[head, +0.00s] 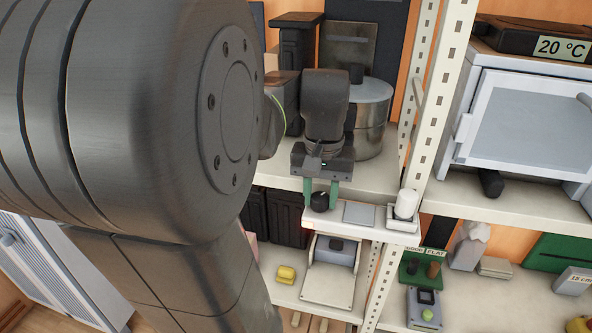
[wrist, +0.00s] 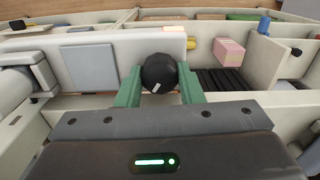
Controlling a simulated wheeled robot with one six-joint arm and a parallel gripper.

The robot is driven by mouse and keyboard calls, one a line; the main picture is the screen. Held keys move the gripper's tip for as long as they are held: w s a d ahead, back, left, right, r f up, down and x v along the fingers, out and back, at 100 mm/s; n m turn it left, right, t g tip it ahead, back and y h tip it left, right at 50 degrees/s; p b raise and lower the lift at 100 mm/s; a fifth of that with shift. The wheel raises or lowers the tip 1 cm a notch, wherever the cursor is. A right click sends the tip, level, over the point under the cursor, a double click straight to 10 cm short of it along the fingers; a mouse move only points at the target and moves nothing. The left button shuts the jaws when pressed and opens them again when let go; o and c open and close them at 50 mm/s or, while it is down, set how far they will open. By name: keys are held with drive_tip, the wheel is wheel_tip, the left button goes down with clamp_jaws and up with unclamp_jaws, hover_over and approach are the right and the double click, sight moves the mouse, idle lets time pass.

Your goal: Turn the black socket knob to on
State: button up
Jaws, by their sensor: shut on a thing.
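The black socket knob (head: 320,202) is at the left end of a white panel (head: 350,231) on the front of the shelf. In the wrist view the round black knob (wrist: 160,73) shows a small white mark at its lower left. My gripper (head: 320,194) has its two green fingers on either side of the knob, shut on it. In the wrist view my gripper (wrist: 160,88) holds the knob between the fingertips. Any on or off lettering is too small or hidden to read.
A grey square plate (head: 359,214) and a white cylinder (head: 405,204) sit right of the knob on the panel. A metal pot (head: 372,112) stands behind my gripper. A white shelf post (head: 446,70) rises at the right. My arm hides much of the left.

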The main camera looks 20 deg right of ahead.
sight(320, 195)
idle(0.3)
drive_tip(key=o, duration=0.7)
drive_tip(key=shift+r, duration=0.1)
wheel_tip(320, 195, up, 14)
drive_tip(key=shift+f, duration=0.25)
wheel_tip(320, 195, down, 14)
drive_tip(key=shift+r, duration=0.1)
idle(0.5)
